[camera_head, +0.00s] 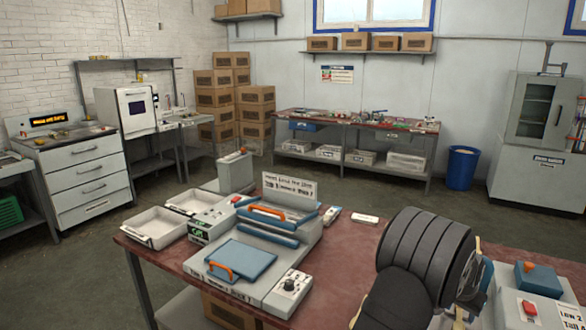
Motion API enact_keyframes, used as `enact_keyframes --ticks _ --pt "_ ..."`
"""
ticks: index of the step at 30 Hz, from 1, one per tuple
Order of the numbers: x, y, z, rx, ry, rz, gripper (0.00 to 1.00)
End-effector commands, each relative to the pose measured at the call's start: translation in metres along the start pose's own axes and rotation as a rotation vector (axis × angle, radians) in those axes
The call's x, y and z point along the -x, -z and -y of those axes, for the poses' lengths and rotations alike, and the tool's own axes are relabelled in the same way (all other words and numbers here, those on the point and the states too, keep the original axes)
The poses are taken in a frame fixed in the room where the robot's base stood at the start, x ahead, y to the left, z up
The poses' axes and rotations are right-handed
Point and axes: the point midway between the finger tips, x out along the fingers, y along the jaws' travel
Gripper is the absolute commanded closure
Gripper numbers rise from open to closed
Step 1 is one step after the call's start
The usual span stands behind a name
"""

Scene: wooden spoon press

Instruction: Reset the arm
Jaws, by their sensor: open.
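My arm, a thick dark grey ribbed form, rises at the lower right of the head view in front of the table. My gripper's fingers are not visible; the arm or the frame edge hides them. The press (262,312) stands on the red-brown table (340,272), with a blue plate (240,262) and orange handles. A raised blue bar with an orange handle (267,211) is behind that plate. No wooden spoon can be made out.
Two white trays (153,241) sit left of the press. A white box with a red button (529,308) and a blue block (538,279) are right of my arm. A small white item (364,218) lies behind. Open floor surrounds the table; a blue bin (461,168) stands farther back.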

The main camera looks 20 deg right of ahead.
Motion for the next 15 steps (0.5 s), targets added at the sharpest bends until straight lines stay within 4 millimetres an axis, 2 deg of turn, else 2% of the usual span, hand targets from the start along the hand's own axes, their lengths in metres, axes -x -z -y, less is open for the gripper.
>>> enact_keyframes --ticks 8,10,15 --pt "-0.016 0.036 0.017 0.002 0.002 -0.003 0.50" --pt "0.001 0.037 0.016 0.001 0.002 -0.007 0.50" --pt "0.026 0.036 0.016 0.001 0.001 -0.005 0.50"
